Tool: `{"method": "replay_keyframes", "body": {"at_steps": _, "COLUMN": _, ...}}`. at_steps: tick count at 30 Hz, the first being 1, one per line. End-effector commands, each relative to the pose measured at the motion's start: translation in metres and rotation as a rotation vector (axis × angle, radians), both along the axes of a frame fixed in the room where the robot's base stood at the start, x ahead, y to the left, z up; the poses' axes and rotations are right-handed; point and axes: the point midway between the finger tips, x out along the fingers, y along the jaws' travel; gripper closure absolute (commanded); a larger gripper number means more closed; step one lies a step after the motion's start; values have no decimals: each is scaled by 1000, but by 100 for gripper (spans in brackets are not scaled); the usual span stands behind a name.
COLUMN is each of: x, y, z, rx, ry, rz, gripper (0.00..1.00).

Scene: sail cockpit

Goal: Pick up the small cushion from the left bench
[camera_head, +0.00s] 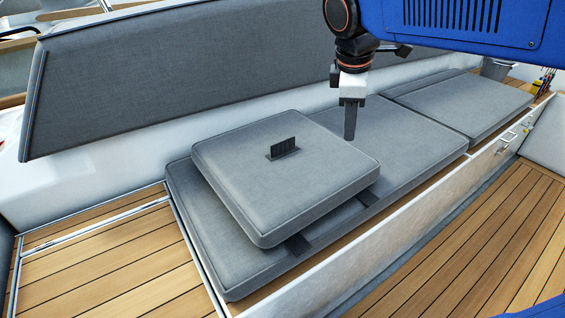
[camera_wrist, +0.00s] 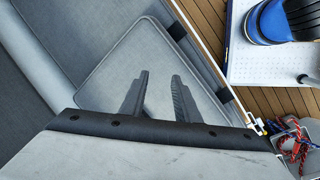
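The small grey square cushion (camera_head: 240,195) lies flat on a longer grey seat cushion (camera_head: 190,210) of the bench, turned slightly to it. A dark upright tab (camera_head: 283,150) stands at the middle of its top. My gripper (camera_head: 350,136) points down, right of and beyond the tab, apparently above the cushion and apart from it. In the wrist view my gripper (camera_wrist: 160,75) shows two separated fingers with nothing between them but the grey cushion (camera_wrist: 135,60) behind. The tab cannot be seen in the wrist view.
Dark straps (camera_head: 298,245) show at the small cushion's right side. The grey backrest (camera_head: 190,60) rises behind the bench. Another seat cushion (camera_head: 460,105) lies farther along. A bin with coloured ropes (camera_wrist: 297,145) stands at the far end. The wooden floor (camera_head: 450,240) is clear at right.

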Motion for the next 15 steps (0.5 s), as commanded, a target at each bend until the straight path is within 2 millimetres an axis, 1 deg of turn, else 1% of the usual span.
{"method": "replay_keyframes", "body": {"at_steps": 1, "x": 11, "y": 17, "z": 3, "rx": -27, "ry": 14, "rz": 68, "gripper": 71}}
{"method": "replay_keyframes", "body": {"at_steps": 5, "x": 32, "y": 55, "z": 12, "rx": -102, "ry": 50, "rz": 240, "gripper": 71}}
{"method": "replay_keyframes", "body": {"at_steps": 6, "x": 38, "y": 67, "z": 15, "rx": -125, "ry": 60, "rz": 292, "gripper": 71}}
{"method": "replay_keyframes", "body": {"at_steps": 8, "x": 46, "y": 86, "z": 17, "rx": -158, "ry": 79, "rz": 370, "gripper": 71}}
{"method": "replay_keyframes", "body": {"at_steps": 9, "x": 51, "y": 99, "z": 19, "rx": -180, "ry": 89, "rz": 422, "gripper": 71}}
{"method": "replay_keyframes", "body": {"at_steps": 11, "x": 58, "y": 119, "z": 21, "rx": -214, "ry": 105, "rz": 496, "gripper": 71}}
{"method": "replay_keyframes", "body": {"at_steps": 12, "x": 61, "y": 132, "z": 23, "rx": -235, "ry": 116, "rz": 544, "gripper": 71}}
{"method": "replay_keyframes", "body": {"at_steps": 15, "x": 69, "y": 160, "z": 24, "rx": -284, "ry": 140, "rz": 648, "gripper": 71}}
